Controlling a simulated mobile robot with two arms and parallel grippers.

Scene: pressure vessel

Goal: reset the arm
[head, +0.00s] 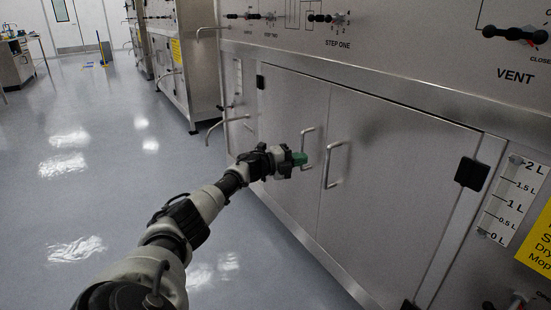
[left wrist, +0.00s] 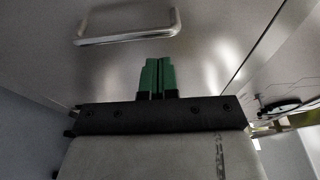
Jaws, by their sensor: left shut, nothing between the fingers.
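My left arm reaches from the bottom of the head view toward the lower cabinet doors. My left gripper (head: 301,159) has green fingers and is beside the left door handle (head: 308,148). In the left wrist view the green fingers (left wrist: 157,76) are together with nothing between them. A metal door handle (left wrist: 127,34) shows just beyond and to the left of the fingertips, apart from them in that view. My right gripper is in neither view.
The steel cabinet has a closed left door (head: 286,120) and a closed right door (head: 400,170) with its own handle (head: 335,165). A control panel with valves (head: 515,34) runs above. A level scale (head: 513,199) is at right. Open grey floor (head: 100,190) lies to the left.

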